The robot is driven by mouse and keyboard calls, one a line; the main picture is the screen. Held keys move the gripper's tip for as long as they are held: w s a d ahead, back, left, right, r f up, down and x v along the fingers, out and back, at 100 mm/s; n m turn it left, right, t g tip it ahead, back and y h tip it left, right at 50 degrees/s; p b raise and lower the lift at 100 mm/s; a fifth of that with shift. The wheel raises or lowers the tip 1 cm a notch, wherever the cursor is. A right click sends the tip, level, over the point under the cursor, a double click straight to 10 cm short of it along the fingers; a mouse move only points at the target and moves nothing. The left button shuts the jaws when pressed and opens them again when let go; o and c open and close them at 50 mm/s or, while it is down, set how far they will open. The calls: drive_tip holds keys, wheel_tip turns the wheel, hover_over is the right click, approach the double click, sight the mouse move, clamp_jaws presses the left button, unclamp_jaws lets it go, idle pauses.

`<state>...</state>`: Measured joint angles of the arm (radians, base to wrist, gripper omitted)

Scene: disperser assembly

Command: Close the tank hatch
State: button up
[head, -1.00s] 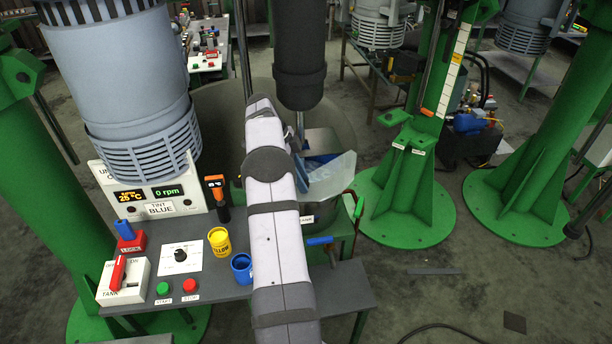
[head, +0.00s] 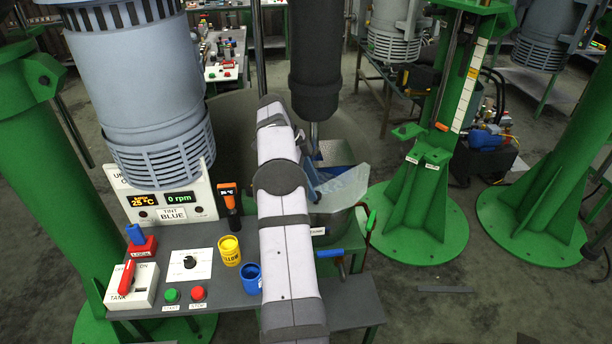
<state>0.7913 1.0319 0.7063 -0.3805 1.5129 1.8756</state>
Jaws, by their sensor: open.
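The tank (head: 335,221) stands behind the bench, partly hidden by my arm. A pale translucent panel (head: 347,186), which looks like the tank hatch, stands tilted up at its top, apparently open. Blue shows beside and behind the panel, and I cannot tell what part it belongs to. My arm rises from the bottom of the head view and passes just left of the tank. Its far end bends away, and my gripper is hidden behind it, so its place relative to the hatch cannot be seen.
A dark mixer column (head: 315,70) hangs over the tank. The grey bench (head: 226,320) holds a red tank switch (head: 127,278), yellow cup (head: 229,250), blue cup (head: 249,278) and an orange-black handheld device (head: 231,205). A blue-handled valve (head: 330,253) projects at the bench's right.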

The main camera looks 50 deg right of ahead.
drive_tip(key=shift+p+v, duration=0.35)
drive_tip(key=shift+v, duration=2.2)
